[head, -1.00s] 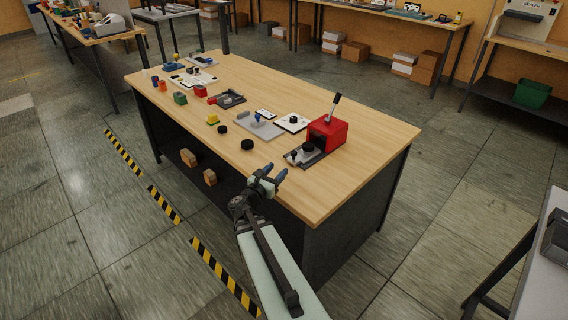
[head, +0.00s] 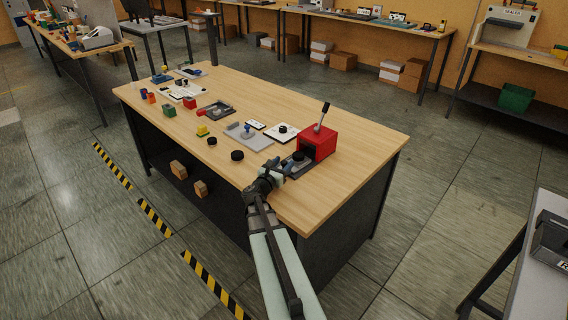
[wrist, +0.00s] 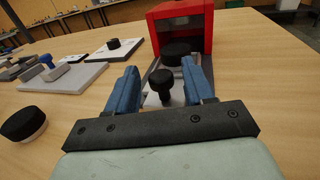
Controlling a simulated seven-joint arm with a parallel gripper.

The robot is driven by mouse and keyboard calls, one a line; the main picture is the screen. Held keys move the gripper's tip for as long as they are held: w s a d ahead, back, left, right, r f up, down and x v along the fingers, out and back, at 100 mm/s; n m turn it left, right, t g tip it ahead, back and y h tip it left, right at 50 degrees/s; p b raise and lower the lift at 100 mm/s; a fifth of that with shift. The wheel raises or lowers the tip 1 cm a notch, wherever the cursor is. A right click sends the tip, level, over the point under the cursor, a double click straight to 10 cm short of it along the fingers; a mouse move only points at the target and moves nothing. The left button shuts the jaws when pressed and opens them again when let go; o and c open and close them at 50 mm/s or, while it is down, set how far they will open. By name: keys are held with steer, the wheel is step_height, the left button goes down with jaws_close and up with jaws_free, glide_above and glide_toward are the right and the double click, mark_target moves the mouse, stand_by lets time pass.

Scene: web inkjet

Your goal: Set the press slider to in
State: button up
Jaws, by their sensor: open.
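The press is a red housing (head: 318,143) with a dark lever (head: 322,116) on top, standing near the right end of the wooden table. In the wrist view its red frame (wrist: 179,27) stands open toward me. A slider with a black knob (wrist: 161,84) on a light carriage lies in front of the housing, with a larger black disc (wrist: 176,50) behind the knob. My gripper (wrist: 160,88) is open, its blue fingers on either side of the slider knob. I cannot tell whether they touch it. The slider sits outside the housing.
Left of the press are a white plate with a black knob (head: 283,130) and a grey plate with a blue handle (head: 246,133). Loose black discs (head: 237,155) and coloured blocks (head: 169,110) lie farther left. The tabletop right of the press is clear.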

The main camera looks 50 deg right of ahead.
steer(key=shift+w+d, duration=0.15)
steer(key=shift+d, duration=0.5)
jaws_close()
